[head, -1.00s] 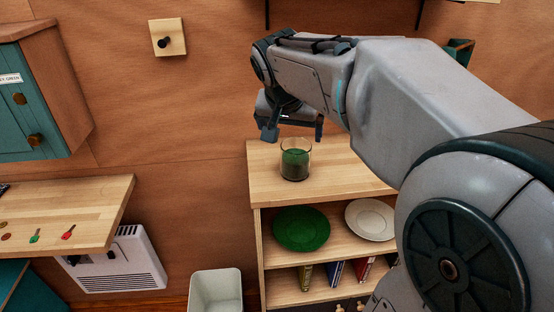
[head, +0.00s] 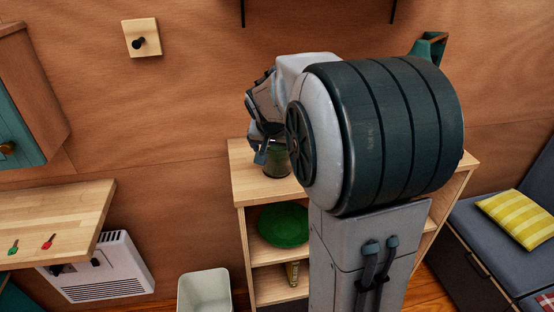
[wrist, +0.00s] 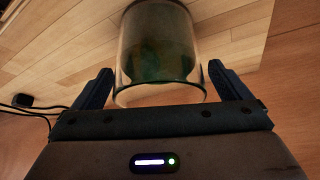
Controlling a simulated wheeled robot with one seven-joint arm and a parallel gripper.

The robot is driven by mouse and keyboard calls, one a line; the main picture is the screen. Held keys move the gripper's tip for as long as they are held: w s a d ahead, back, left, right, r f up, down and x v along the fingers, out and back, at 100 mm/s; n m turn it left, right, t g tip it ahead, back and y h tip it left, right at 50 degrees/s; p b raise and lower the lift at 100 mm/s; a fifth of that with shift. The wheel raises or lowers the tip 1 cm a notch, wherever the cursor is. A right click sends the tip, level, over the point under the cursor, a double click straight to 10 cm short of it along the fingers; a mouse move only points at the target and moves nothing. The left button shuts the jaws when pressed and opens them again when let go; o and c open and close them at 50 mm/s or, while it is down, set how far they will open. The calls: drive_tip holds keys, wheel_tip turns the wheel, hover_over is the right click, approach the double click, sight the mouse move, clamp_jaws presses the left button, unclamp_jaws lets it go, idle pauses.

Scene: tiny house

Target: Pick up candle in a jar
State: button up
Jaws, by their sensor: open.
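The candle in a jar (head: 277,165), green wax in clear glass, stands upright on the wooden top of the shelf unit (head: 240,157). In the wrist view the jar (wrist: 160,45) lies between the two fingers of my gripper (wrist: 160,70), its rim close to the palm. The fingers are open, with a small gap visible on each side of the glass. In the head view my gripper (head: 264,150) is at the jar, and my arm hides much of it and the right part of the shelf top.
A teal object (head: 429,47) shows behind my arm. A wooden counter (head: 50,215) is at left, above a white heater (head: 100,270). A bin (head: 205,292) stands left of the shelf unit; a sofa (head: 500,235) is at right.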

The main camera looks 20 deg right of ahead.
drive_tip(key=shift+w+d+f, duration=0.15)
drive_tip(key=shift+f, duration=0.2)
drive_tip(key=shift+c, duration=0.4)
drive_tip(key=c, duration=1.3)
drive_tip(key=shift+r, duration=0.15)
